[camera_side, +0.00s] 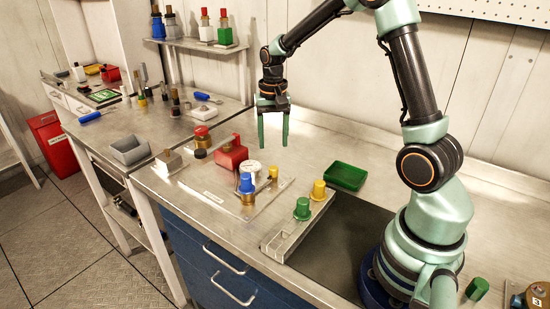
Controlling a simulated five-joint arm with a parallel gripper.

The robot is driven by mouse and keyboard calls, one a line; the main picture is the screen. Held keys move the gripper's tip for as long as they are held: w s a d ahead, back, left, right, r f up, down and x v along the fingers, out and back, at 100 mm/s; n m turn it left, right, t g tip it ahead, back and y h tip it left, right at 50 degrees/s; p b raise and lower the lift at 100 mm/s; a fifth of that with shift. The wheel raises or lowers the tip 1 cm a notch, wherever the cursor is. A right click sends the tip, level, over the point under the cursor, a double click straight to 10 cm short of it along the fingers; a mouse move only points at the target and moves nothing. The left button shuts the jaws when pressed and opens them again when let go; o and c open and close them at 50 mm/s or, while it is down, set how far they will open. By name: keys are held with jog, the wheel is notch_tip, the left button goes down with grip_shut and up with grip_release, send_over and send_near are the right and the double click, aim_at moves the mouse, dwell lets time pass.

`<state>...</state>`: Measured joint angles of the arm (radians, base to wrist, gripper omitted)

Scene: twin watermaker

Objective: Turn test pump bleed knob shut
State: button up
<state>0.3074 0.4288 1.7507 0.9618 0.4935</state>
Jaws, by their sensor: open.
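My gripper (273,142) hangs above the bench with its two green fingers pointing down, apart and empty. Below it and to its left, a metal plate (215,193) carries a red pump-like body (231,153), a white round cap (251,167), a blue knob (246,183) on a brass base, and a small yellow knob (273,171). A red-topped fitting (201,134) stands at the plate's back left. I cannot tell which of these is the bleed knob, or how far it is turned. My fingers touch none of them.
A metal rack (285,243) with a green knob (302,208) and a yellow knob (319,190) stands right of the plate. A green tray (346,176) lies behind it. A grey bin (130,150) sits left. The bench behind the tray is clear.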

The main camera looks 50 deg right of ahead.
notch_tip(320, 180, up, 4)
jog(key=shift+f, duration=0.2)
jog(key=s+a+r+n+t, duration=0.5)
jog(key=s+a+r+n, duration=0.4)
jog(key=s+a, duration=0.3)
jog(key=shift+s+a+t, duration=0.25)
jog(key=shift+a+t, duration=0.05)
jog(key=shift+a, duration=0.2)
